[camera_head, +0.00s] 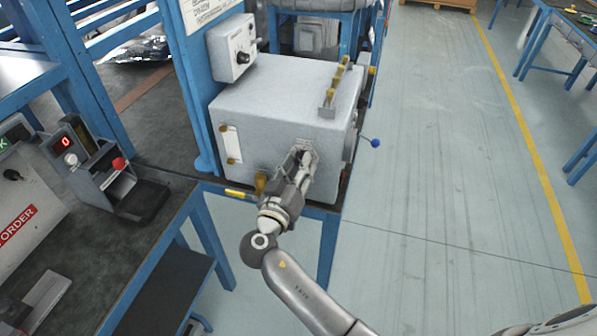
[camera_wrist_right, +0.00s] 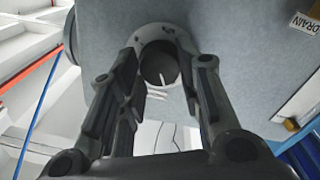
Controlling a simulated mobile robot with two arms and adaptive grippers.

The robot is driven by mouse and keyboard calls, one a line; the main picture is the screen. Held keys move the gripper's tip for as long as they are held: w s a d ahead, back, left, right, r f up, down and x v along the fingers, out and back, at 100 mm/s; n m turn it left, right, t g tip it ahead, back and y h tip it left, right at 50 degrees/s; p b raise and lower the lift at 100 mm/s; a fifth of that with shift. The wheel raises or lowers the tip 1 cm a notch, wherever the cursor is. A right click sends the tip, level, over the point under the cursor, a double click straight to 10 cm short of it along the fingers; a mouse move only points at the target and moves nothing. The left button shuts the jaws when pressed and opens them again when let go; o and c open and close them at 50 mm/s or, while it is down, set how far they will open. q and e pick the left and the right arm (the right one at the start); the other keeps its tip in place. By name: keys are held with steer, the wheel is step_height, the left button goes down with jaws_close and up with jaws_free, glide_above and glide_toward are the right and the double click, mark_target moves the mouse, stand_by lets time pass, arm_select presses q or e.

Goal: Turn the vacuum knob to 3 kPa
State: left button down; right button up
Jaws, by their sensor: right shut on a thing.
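The grey blower housing (camera_head: 265,110) stands on the blue-framed bench. My right gripper (camera_head: 303,160) is at its front face, near the right front corner. In the wrist view my right gripper (camera_wrist_right: 163,85) has one finger on each side of a dark round knob (camera_wrist_right: 158,68) and is shut on it. A white line shows on the knob, and a pale ring with dark marks (camera_wrist_right: 150,48) lies behind it. No scale figures can be read. In the head view my gripper hides this knob. My left gripper is not in view.
A control box (camera_head: 232,47) with a black dial is above the housing. A yellow fitting (camera_head: 261,183) is close left of my gripper, and a blue ball handle (camera_head: 375,143) sticks out right. A red-buttoned device (camera_head: 119,165) stands on the left bench. The floor at right is clear.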

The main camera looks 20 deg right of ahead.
steer(key=shift+r+n+t, duration=0.1)
steer(key=shift+n+t, duration=0.2)
steer(key=shift+n, duration=4.9)
steer(key=shift+y, duration=0.3)
steer(key=o, duration=1)
steer(key=shift+w, duration=0.1)
steer(key=shift+o, duration=0.2)
steer(key=shift+a+f, duration=0.1)
steer(key=shift+f, duration=0.1)
steer(key=v, duration=1.2)
